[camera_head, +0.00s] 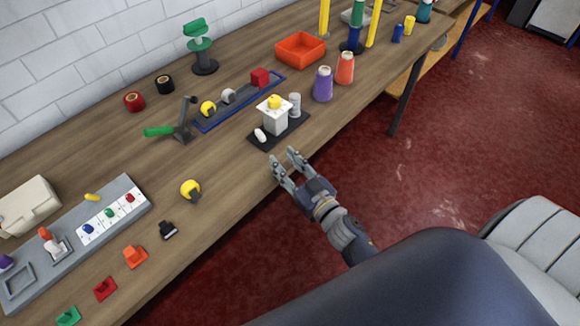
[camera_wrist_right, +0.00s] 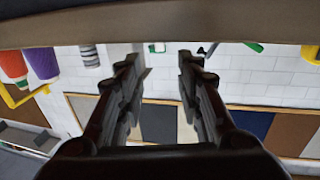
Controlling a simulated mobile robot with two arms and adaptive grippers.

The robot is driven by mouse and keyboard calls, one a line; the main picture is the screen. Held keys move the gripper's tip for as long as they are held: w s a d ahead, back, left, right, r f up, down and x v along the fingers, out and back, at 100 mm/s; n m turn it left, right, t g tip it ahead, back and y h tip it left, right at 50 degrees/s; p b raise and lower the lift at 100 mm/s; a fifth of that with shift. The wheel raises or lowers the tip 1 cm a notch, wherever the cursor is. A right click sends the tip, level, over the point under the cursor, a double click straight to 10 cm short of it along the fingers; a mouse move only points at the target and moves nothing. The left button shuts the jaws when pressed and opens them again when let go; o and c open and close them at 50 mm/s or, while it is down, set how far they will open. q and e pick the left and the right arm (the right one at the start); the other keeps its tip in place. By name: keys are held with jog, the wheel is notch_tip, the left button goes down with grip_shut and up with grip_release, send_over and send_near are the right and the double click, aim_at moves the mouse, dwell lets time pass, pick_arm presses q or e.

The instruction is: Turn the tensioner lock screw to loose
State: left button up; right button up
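A small device that looks like the tensioner stands on a black base plate (camera_head: 291,132) near the table's front edge. It has a white block (camera_head: 274,120) with a yellow knob (camera_head: 274,101) on top and a small white knob (camera_head: 260,135) at its front left. I cannot tell which part is the lock screw, or its setting. My right gripper (camera_head: 283,158) is open and empty at the front edge, just in front of the base plate and apart from it. Its spread fingers also show in the wrist view (camera_wrist_right: 157,58). My left gripper is not in view.
A grey ribbed cylinder (camera_head: 295,104) stands beside the white block. Purple (camera_head: 323,84) and orange (camera_head: 345,67) thread cones stand to the right. Behind is a blue-edged tray (camera_head: 240,107); a green-handled lever (camera_head: 170,130) is at left.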

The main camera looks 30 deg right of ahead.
jog(key=shift+s+d, duration=0.1)
jog(key=shift+s, duration=0.85)
jog(key=shift+d, duration=0.1)
